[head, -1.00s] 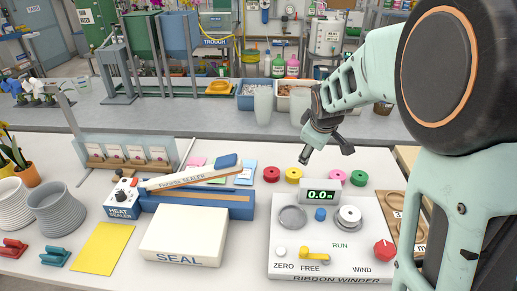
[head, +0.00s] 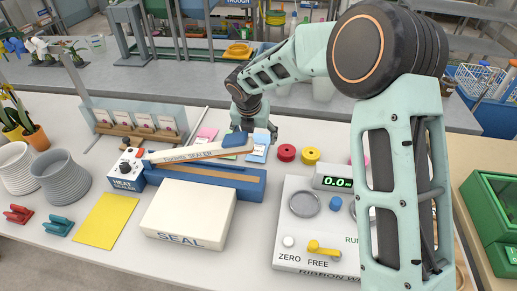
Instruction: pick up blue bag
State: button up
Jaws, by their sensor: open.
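The blue bag (head: 259,151) is a small flat light-blue packet on the white bench, behind the heat sealer. It is the rightmost in a row with a pink packet (head: 205,137) and a greenish one that is mostly hidden. My gripper (head: 254,134) points down at the blue bag with its fingers spread apart and nothing between them. The gripper covers the far part of the bag. I cannot tell the height left between the fingertips and the bag.
The blue heat sealer (head: 220,183), its arm raised, stands just in front of the packets. A white SEAL box (head: 188,215) is nearer. Red (head: 286,152) and yellow (head: 310,155) spools lie to the right, beside the ribbon winder (head: 300,235). A packet rack (head: 140,120) stands left.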

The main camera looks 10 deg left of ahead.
aim_at(258, 148)
jog(key=x, duration=0.8)
jog(key=shift+w, duration=0.25)
jog(key=shift+f, duration=0.3)
dwell(0.4)
jog(key=c, duration=1.2)
